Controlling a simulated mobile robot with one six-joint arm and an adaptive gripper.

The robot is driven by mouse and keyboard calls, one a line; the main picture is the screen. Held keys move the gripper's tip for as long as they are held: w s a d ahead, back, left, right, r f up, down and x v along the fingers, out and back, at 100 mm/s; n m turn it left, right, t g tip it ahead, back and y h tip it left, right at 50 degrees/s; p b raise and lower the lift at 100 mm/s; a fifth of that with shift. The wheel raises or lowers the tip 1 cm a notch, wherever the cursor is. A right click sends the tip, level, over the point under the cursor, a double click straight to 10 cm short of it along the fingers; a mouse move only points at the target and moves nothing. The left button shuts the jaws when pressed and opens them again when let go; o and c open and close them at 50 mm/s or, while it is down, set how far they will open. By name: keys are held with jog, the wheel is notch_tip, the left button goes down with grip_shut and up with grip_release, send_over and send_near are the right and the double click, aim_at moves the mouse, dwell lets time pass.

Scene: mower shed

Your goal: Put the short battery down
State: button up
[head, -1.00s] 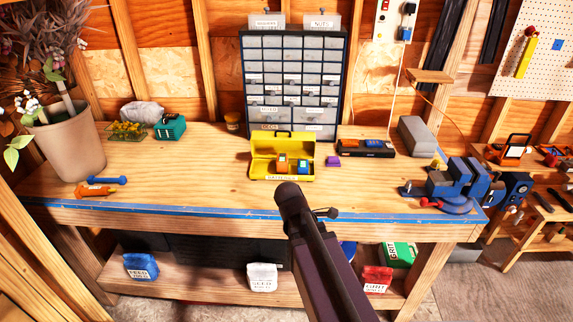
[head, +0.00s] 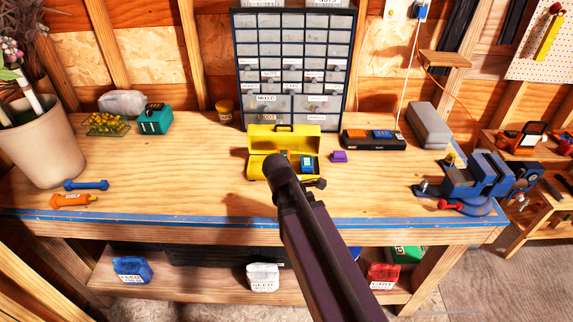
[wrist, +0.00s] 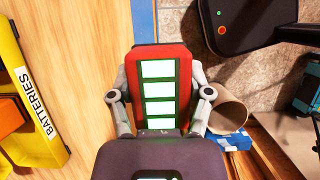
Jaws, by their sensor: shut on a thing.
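My gripper (wrist: 160,86) is shut on a red battery (wrist: 160,53) with a row of lit, green-edged bars, one finger on each side. It holds the battery over the front part of the workbench (head: 150,195), in front of the yellow box (wrist: 47,125) marked BATTERIES. In the head view my arm hides the gripper and the held battery. The open yellow box (head: 262,140) stands on the bench with a blue battery (head: 307,164) in it. An orange block in the box shows in the wrist view (wrist: 10,115).
A purple block (head: 339,157) and a black charger (head: 372,142) with orange and blue pieces stand right of the box. A drawer cabinet (head: 290,75) is behind. A blue vise (head: 470,180) is at the right. The bench left of the box has free room.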

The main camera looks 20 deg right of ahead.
jog(key=shift+w, duration=0.45)
jog(key=shift+w, duration=0.1)
jog(key=w+a, duration=0.3)
jog(key=w, duration=0.2)
jog(key=w+a+n, duration=0.1)
jog(key=w+a, duration=0.2)
jog(key=w, duration=0.2)
jog(key=w+a+n+t, duration=0.1)
jog(key=w+a, duration=0.3)
jog(key=shift+w+f+b, duration=0.35)
jog(key=shift+w, duration=0.05)
jog(key=w+a, duration=0.3)
jog(key=a, duration=0.1)
jog(key=w+a+n, duration=0.1)
jog(key=w+a, duration=0.3)
jog(key=w+a+n, duration=0.1)
jog(key=w+a, duration=0.3)
jog(key=a, duration=0.1)
jog(key=shift+f+t, duration=0.3)
jog(key=shift+t, duration=0.1)
jog(key=shift+w+a, duration=0.2)
jog(key=shift+a, duration=0.35)
jog(key=shift+d, duration=0.1)
send_over(251, 171)
